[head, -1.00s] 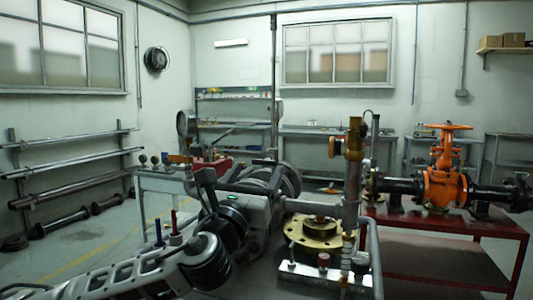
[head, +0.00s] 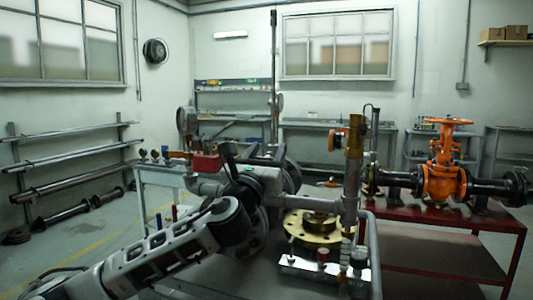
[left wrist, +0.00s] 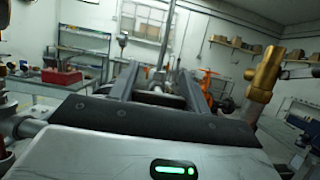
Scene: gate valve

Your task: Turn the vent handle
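A brass vertical fitting (head: 354,155) with an orange round part (head: 334,144) on its left stands on the grey pipe in the head view. The brass fitting also shows at the right in the left wrist view (left wrist: 265,75). I cannot tell for certain which part is the vent handle. My left gripper (head: 250,157) is left of the brass fitting and apart from it. In the left wrist view its two grey fingers (left wrist: 157,82) are spread, and I see nothing clearly gripped between them. A tall thin bar shows beyond them. My right gripper is not in view.
An orange gate valve (head: 443,180) with a handwheel sits on a red table (head: 450,212) at the right. A gold flange (head: 313,228) is below the brass fitting. A red box (head: 205,162) is on the left bench. Pipe racks (head: 80,160) line the left wall.

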